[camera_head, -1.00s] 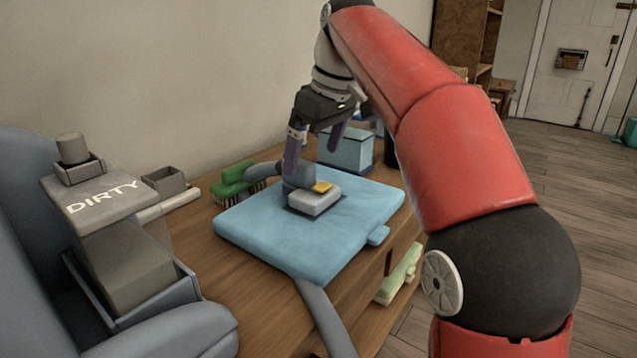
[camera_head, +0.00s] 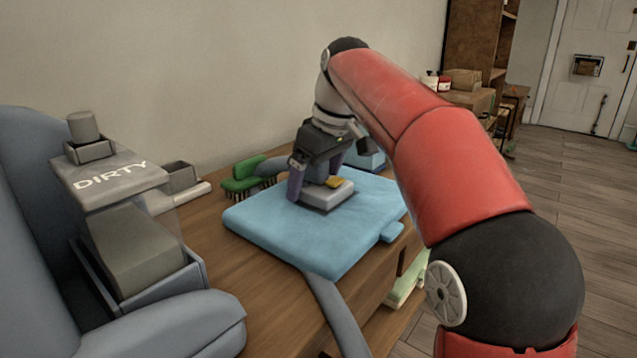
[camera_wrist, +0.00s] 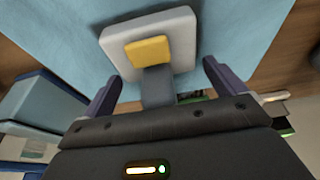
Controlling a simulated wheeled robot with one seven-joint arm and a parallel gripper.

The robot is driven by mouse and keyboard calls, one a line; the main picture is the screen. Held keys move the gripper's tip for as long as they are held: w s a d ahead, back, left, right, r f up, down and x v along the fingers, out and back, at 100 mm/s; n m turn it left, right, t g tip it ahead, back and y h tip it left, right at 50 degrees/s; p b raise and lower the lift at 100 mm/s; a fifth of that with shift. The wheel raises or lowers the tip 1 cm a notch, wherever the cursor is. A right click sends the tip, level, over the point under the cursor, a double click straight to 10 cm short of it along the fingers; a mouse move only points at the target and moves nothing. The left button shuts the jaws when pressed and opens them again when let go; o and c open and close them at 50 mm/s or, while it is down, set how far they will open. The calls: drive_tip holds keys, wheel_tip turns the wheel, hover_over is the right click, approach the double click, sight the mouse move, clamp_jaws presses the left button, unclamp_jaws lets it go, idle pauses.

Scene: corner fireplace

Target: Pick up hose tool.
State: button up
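The hose tool appears to be the grey block with a yellow patch and a darker grey neck (camera_head: 330,194). It lies on a light-blue cushion (camera_head: 290,237). In the wrist view the tool (camera_wrist: 177,47) sits ahead of my gripper, its dark neck between the fingers. My gripper (camera_head: 316,180) is lowered over the tool from above, with its purple-grey fingers apart. In the wrist view the gripper (camera_wrist: 161,76) shows a gap on both sides of the neck. The gripper partly hides the neck in the head view.
The cushion is on a wooden surface (camera_head: 240,290). A green brush (camera_head: 242,178) and a small grey box (camera_head: 180,177) are behind it to the left. A grey container marked DIRTY (camera_head: 110,182) stands at left. A blue box (camera_head: 368,160) is close behind the gripper.

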drive_tip(key=c, duration=1.1)
drive_tip(key=shift+r, duration=0.15)
